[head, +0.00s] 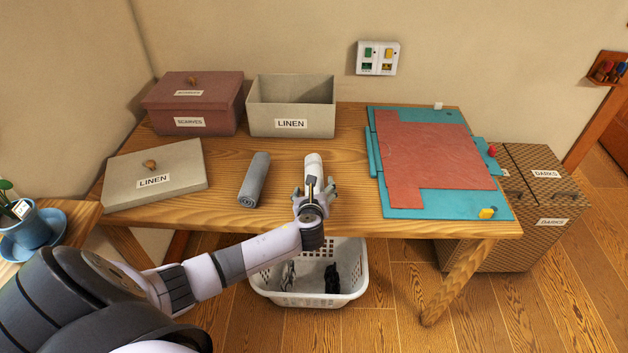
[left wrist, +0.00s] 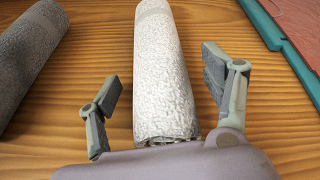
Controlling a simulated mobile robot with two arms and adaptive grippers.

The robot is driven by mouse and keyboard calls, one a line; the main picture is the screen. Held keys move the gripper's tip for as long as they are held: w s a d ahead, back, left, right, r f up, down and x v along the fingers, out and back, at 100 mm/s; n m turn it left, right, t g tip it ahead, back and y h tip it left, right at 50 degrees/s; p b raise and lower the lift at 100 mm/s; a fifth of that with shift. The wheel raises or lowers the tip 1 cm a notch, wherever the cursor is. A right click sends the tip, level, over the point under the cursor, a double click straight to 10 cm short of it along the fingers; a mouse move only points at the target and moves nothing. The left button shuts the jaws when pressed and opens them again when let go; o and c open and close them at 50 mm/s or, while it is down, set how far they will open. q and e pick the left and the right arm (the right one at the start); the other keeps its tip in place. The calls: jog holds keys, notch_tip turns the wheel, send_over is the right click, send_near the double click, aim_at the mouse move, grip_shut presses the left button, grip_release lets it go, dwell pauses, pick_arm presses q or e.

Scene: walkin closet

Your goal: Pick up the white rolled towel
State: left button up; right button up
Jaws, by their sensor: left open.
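The white rolled towel (head: 313,162) lies on the wooden table, pointing away from me. In the left wrist view the towel (left wrist: 162,75) runs up from between my fingers. My left gripper (head: 315,192) is at the towel's near end. In the left wrist view my left gripper (left wrist: 165,90) is open, with one finger on each side of the towel. Gaps show between the fingers and the towel. The head view hides the towel's near end behind the gripper. My right gripper is not in view.
A grey rolled towel (head: 254,180) lies to the left. A linen box (head: 291,107), its lid (head: 155,175) and a scarves box (head: 194,105) stand on the table (head: 350,222). A teal board (head: 450,207) with red cloth lies right. A white basket (head: 309,298) is below.

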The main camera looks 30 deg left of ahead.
pick_arm(q)
jog(key=shift+w+a+f, duration=0.1)
jog(key=shift+w, duration=0.05)
jog(key=shift+c, duration=0.5)
jog(key=c, duration=1.2)
